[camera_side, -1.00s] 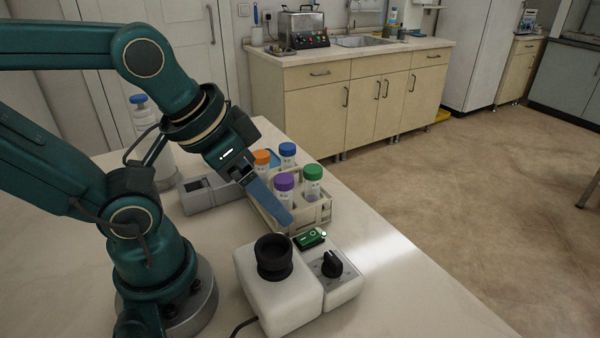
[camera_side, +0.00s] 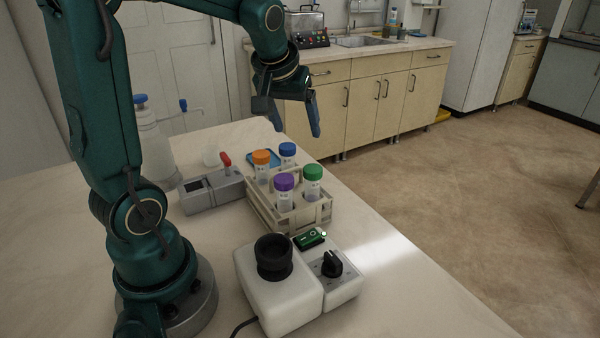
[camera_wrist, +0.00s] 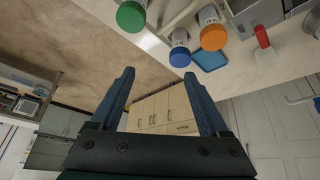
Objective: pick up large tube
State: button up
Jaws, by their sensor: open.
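Large tubes with coloured caps stand upright in a pale rack (camera_side: 262,212) on the bench: an orange-capped tube (camera_side: 261,165), a blue-capped tube (camera_side: 287,153), a purple-capped tube (camera_side: 284,190) and a green-capped tube (camera_side: 312,181). In the wrist view the green cap (camera_wrist: 131,16), blue cap (camera_wrist: 180,57) and orange cap (camera_wrist: 214,37) show along the top; the purple one does not. My gripper (camera_side: 296,130) is open and empty, raised above and behind the rack with its fingers pointing down. Its two blue fingers (camera_wrist: 160,95) are spread apart in the wrist view.
A white vortex mixer (camera_side: 275,295) with a black cup stands in front of the rack. A blue tray (camera_side: 262,157) and a wash bottle (camera_side: 150,145) stand behind.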

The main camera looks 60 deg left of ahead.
aim_at(287, 146)
jog(key=shift+n+g, duration=0.5)
jog(key=shift+g, duration=0.1)
jog(key=a+f, duration=0.3)
jog(key=shift+s+a+f, duration=0.1)
jog(key=shift+s+a, duration=0.1)
jog(key=shift+s, duration=0.05)
jog(key=shift+x, duration=2.4)
grip_shut()
